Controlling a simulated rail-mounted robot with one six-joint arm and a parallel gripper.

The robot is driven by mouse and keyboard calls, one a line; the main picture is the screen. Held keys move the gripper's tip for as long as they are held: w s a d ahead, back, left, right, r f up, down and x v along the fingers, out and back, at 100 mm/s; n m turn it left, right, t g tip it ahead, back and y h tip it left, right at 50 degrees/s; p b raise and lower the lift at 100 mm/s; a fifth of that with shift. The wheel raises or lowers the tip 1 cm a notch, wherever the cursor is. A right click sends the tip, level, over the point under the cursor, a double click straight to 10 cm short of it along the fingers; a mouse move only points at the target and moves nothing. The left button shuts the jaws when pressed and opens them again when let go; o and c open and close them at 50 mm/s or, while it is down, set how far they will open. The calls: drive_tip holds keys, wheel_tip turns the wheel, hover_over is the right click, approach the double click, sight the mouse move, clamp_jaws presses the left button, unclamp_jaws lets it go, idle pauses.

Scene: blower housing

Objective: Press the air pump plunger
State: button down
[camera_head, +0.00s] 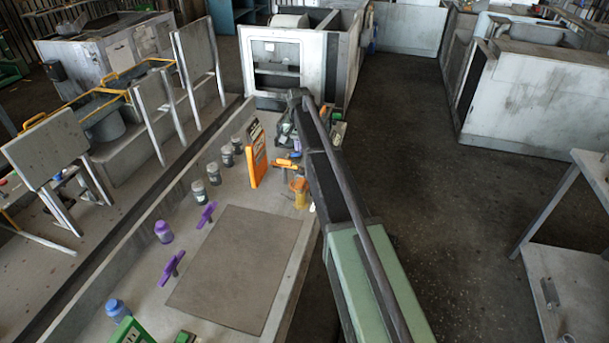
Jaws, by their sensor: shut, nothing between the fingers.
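An orange cylinder (300,199) stands near the right edge of the long bench, beside my arm. It may be the air pump, but it is too small to tell, and I cannot make out a plunger for certain. A flatter orange item (286,163) lies just beyond it. My arm reaches forward along the bench's right side. My gripper (284,139) is small and dark at the far end of the arm, above the bench behind the orange items. It is shut and holds nothing. Its fingertips are hard to make out, and I cannot tell whether it touches anything.
An orange panel (257,156) stands upright left of the gripper. Several dark jars (214,174) line the bench's left side. Purple handles (207,214), a purple jar (163,232) and a blue jar (117,310) are nearer. The grey mat (236,268) is clear.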

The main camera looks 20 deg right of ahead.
sight(300, 182)
wheel_tip(300, 182, down, 14)
drive_tip(key=b, duration=1.4)
drive_tip(key=shift+f, duration=0.15)
wheel_tip(300, 182, down, 4)
drive_tip(key=b, duration=0.4)
drive_tip(key=shift+r, duration=0.4)
drive_tip(key=shift+s+p, duration=0.1)
drive_tip(key=shift+p, duration=0.2)
wheel_tip(300, 182, up, 14)
drive_tip(key=p, duration=1.4)
wheel_tip(300, 182, down, 11)
drive_tip(key=b, duration=1)
drive_tip(key=shift+r+b, duration=0.1)
drive_tip(key=shift+b, duration=0.25)
